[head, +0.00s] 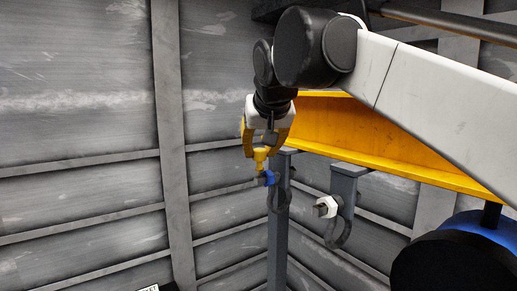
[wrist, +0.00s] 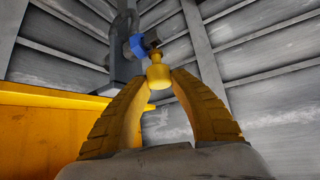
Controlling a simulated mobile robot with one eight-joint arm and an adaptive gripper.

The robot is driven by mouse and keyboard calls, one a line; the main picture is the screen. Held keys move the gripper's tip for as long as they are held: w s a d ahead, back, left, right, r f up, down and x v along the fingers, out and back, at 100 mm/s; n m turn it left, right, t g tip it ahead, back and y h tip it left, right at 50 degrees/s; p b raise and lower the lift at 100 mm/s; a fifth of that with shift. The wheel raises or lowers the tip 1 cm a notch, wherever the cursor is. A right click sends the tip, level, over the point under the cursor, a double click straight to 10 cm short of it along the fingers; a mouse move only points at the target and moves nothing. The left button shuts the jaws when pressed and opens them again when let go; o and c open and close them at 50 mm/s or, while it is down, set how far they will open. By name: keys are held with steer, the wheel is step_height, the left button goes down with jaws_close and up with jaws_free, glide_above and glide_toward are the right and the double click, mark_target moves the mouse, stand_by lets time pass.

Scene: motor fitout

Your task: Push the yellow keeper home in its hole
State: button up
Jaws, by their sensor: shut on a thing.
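The yellow keeper (head: 261,158) is a stepped plug between my fingertips. My gripper (head: 262,150) points down and is shut on it. In the wrist view my gripper (wrist: 159,82) holds the keeper (wrist: 158,74) by its wide end, with the narrow end toward a dark pin beside a blue part (wrist: 138,45). In the head view the blue part (head: 270,178) is just below the keeper, at the top of a grey post. The hole is hidden, and I cannot tell whether the keeper's tip is in it.
A yellow beam (head: 370,140) runs behind my arm to the right. A second grey bracket (head: 343,190) carries a white nut (head: 326,206) and a dark ring. A blue and black drum (head: 450,250) is at lower right.

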steer(key=shift+f+b, duration=0.45)
steer(key=shift+f, duration=0.35)
steer(key=o, duration=1.1)
steer(key=v, duration=1.2)
